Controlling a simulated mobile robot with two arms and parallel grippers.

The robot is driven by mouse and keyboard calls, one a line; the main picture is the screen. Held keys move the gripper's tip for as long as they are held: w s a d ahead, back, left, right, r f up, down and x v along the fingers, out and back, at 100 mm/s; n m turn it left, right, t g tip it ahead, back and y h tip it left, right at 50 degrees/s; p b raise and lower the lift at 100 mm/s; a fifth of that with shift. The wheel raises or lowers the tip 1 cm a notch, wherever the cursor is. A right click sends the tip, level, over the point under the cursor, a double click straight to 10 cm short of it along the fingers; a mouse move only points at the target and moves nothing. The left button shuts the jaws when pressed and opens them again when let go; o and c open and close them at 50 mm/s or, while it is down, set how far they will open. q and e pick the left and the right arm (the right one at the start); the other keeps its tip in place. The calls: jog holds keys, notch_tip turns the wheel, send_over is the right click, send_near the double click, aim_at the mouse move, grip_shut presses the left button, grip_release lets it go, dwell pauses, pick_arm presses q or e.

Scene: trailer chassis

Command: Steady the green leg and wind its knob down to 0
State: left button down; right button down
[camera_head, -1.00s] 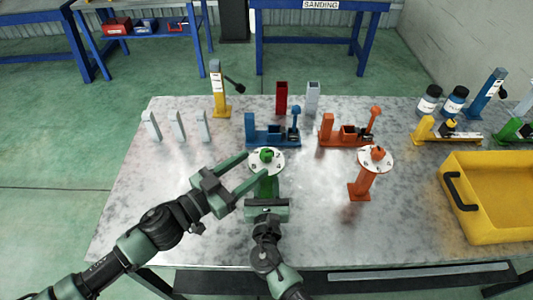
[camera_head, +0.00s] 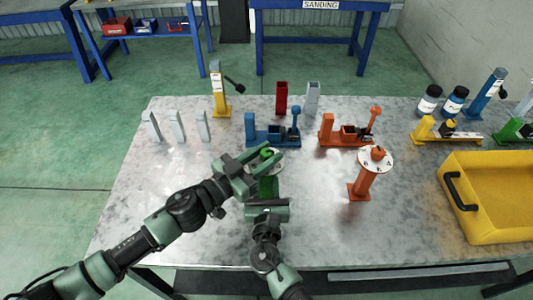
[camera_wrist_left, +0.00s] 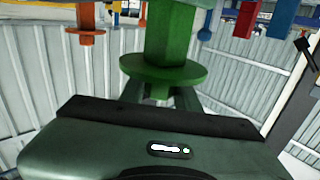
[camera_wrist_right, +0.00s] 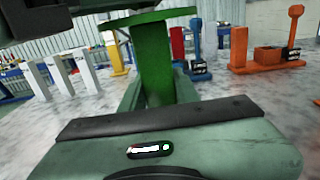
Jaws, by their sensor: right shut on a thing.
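The green leg (camera_head: 268,187) stands upright on the table, with a round pale dial plate (camera_head: 277,167) and a green knob (camera_head: 266,154) on top. My left gripper (camera_head: 275,153) is at the knob, its fingers on either side of it and apart. The left wrist view is upside down: the knob (camera_wrist_left: 159,90) sits between the fingers beyond the green plate (camera_wrist_left: 163,75). My right gripper (camera_head: 267,195) is shut on the leg's post, low in front; the post (camera_wrist_right: 154,65) fills the gap between its fingers in the right wrist view. The dial reading is hidden or too small to read.
An orange leg (camera_head: 363,182) with its own dial stands to the right. Blue (camera_head: 270,136) and orange (camera_head: 345,133) fixtures stand behind. A yellow crate (camera_head: 490,225) is at the right. Pale blocks (camera_head: 177,126) stand at back left.

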pick_arm(q)
jog(key=shift+s+d+n+t+y, duration=0.1)
jog(key=shift+d+n+t+y, duration=0.05)
jog(key=shift+n+t+y, duration=0.75)
jog(key=n+t+y, duration=0.2)
jog(key=y, duration=0.1)
jog(key=shift+r+n, duration=0.1)
jog(key=shift+n, duration=0.2)
jog(key=shift+t+y, duration=0.3)
jog(key=shift+y, duration=0.2)
jog(key=c, duration=1)
grip_release()
jog(key=shift+a, duration=0.2)
jog(key=v, duration=1.2)
